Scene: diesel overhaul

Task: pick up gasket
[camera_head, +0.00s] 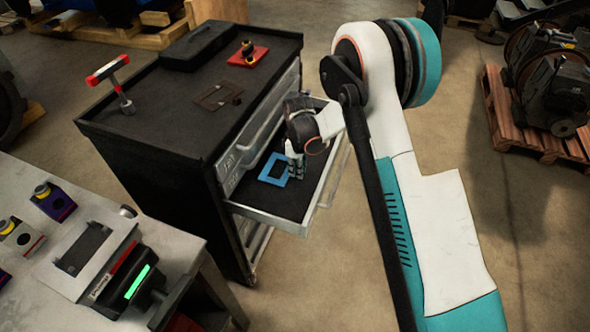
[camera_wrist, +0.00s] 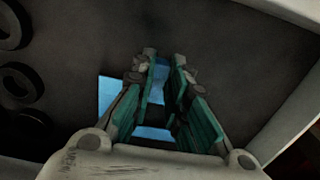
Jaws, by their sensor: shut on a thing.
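The gasket (camera_head: 266,168) is a flat, blue, squarish frame with an open middle. It is in the open drawer (camera_head: 270,219) of the black tool cabinet, at or just above the dark liner; I cannot tell if it is lifted. My gripper (camera_head: 295,169) reaches down into the drawer at the gasket's right side and is shut on it. In the wrist view, my gripper (camera_wrist: 164,78) has its teal-padded fingers close together over the blue gasket (camera_wrist: 109,94). The fingers hide part of the gasket and the exact contact.
Drawer walls (camera_wrist: 288,118) stand close around my gripper. Several black rings (camera_wrist: 14,82) lie in the drawer. On the cabinet top (camera_head: 150,125) are a black case (camera_head: 200,45), a red-handled tool (camera_head: 108,70) and a brown plate (camera_head: 217,96). A grey workbench (camera_head: 30,166) stands at lower left.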

